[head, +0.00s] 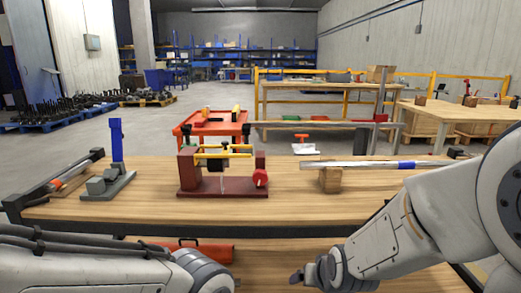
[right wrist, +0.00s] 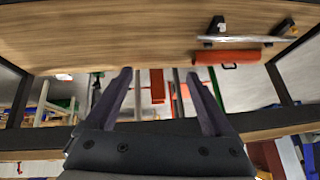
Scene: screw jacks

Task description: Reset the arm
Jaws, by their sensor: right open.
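My right arm (head: 400,238) comes in from the right, bent low in front of the workbench (head: 120,213). In the right wrist view my right gripper (right wrist: 158,80) has its two dark fingers spread wide with nothing between them. In the head view only a small dark part of it shows near the bottom, left of the wrist. My left arm (head: 90,268) lies low across the bottom left corner. Its gripper is out of view.
A dark red stand (head: 222,190) with a yellow bar and red knob is on the bench. A blue upright tool (head: 117,140) stands left of it, and a silver rod (head: 375,164) rests on a wooden block (head: 330,180) at right. A red case (head: 195,249) lies below the bench top.

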